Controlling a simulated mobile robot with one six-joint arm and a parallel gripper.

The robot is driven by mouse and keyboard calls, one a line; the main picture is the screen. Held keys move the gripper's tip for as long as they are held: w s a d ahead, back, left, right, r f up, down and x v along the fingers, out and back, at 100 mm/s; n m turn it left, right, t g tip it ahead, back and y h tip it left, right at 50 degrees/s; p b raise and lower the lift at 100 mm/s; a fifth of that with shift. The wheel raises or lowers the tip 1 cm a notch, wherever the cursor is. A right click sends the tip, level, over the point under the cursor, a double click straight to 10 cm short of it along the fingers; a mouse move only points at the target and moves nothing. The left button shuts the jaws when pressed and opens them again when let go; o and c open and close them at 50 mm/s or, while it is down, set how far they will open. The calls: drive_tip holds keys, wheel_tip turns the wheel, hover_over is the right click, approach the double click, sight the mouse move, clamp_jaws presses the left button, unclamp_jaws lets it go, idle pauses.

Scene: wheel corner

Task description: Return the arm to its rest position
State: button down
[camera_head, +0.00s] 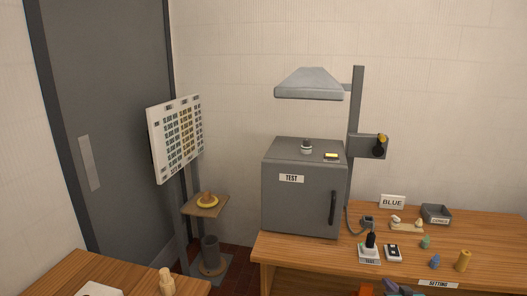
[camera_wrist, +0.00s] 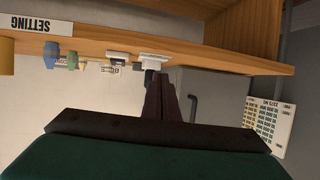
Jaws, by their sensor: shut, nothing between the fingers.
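My gripper (camera_wrist: 160,80) shows in the wrist view as two dark fingers pressed together, with nothing between them. It points toward the front edge of the right-hand table (camera_wrist: 225,62), which appears upside down in that view. The gripper seems clear of the table and its objects. In the head view, only a dark shape with orange and blue beside it shows at the bottom edge, and I cannot tell whether it is part of my arm.
The grey TEST box (camera_head: 300,190) stands on the table (camera_head: 490,225) under a hood (camera_head: 312,83). A chart board (camera_head: 177,138) stands at left.

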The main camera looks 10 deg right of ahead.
drive_tip(key=w+a+f+n+g+y, duration=0.15)
drive_tip(key=a+f, duration=0.25)
drive_tip(key=a, duration=0.4)
drive_tip(key=w+a+f+n+y, duration=0.2)
drive_tip(key=a+f, duration=0.2)
drive_tip(key=a, duration=0.4)
drive_tip(key=w+a+f+n+g+y, duration=0.1)
drive_tip(key=a+f+y, duration=0.1)
drive_tip(key=a+f, duration=0.35)
drive_tip(key=s+a+f+n+g+y, duration=0.1)
drive_tip(key=s+a+f+n+g, duration=0.25)
drive_tip(key=a, duration=0.65)
drive_tip(key=s+a+f+g+y, duration=0.2)
drive_tip(key=s+a+f, duration=0.3)
drive_tip(key=a, duration=0.6)
drive_tip(key=s+a+f+g+h, duration=0.1)
drive_tip(key=s+a+f+g, duration=0.3)
drive_tip(key=s, duration=0.3)
drive_tip(key=s+a+f+g, duration=0.2)
drive_tip(key=s+a+f, duration=0.1)
drive_tip(key=s+f, duration=0.3)
drive_tip(key=s+d+m+g+h, duration=0.2)
drive_tip(key=s+d, duration=0.1)
drive_tip(key=s, duration=0.3)
drive_tip(key=s+d+m+g+h, duration=0.2)
drive_tip(key=s+d+m+g, duration=0.1)
drive_tip(key=s, duration=0.4)
drive_tip(key=shift+s+d+h, duration=0.25)
drive_tip(key=shift+d+h, duration=0.1)
drive_tip(key=shift+d, duration=0.45)
